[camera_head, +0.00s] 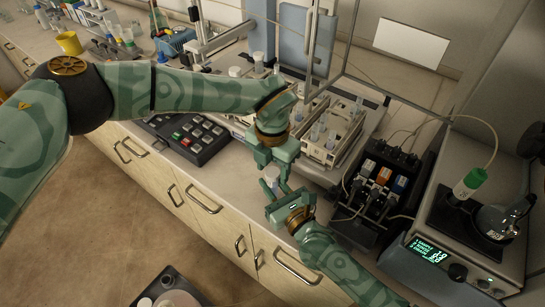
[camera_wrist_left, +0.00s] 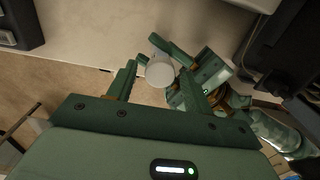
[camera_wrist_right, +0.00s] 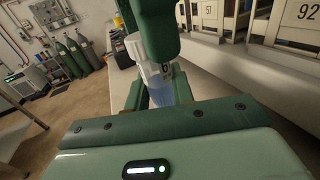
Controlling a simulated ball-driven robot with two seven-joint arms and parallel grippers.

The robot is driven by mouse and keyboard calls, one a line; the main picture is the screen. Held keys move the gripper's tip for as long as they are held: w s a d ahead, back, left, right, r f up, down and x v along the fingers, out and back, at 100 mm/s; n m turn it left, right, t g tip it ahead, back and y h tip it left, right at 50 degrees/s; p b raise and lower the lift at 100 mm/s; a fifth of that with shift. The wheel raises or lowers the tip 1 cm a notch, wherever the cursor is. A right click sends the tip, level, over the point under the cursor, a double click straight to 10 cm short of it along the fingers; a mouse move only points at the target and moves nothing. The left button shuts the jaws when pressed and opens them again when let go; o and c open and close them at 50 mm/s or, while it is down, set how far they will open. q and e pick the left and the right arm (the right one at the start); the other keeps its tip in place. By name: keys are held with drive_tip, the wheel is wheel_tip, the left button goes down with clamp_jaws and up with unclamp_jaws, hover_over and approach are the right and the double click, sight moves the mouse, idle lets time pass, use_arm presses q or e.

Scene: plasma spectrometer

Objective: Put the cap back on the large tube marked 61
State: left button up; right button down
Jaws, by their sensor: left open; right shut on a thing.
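The large tube (camera_wrist_right: 160,90) is clear with blue liquid, and part of a printed mark that looks like a 6 shows on it. A white cap (camera_wrist_right: 136,46) sits at its top in the right wrist view; whether it is fully seated I cannot tell. My right gripper (camera_head: 272,196) is shut on the tube, held in the air before the bench edge. My left gripper (camera_head: 273,166) is open directly above, its fingers on either side of the cap. In the left wrist view the cap (camera_wrist_left: 160,73) shows as a white disc from above.
Tube racks (camera_head: 333,130) stand on the bench behind the grippers, with a dark keypad (camera_head: 187,138) to the left. A black bottle holder (camera_head: 385,185) and the spectrometer (camera_head: 470,235) are at the right. Drawer fronts and open floor lie below.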

use_arm(q)
drive_tip(key=shift+f, duration=0.1)
drive_tip(key=c, duration=1.1)
drive_tip(key=shift+o, duration=0.2)
drive_tip(key=shift+m, duration=0.4)
drive_tip(key=o, duration=1.1)
drive_tip(key=shift+o, duration=0.2)
wheel_tip(320, 180, up, 12)
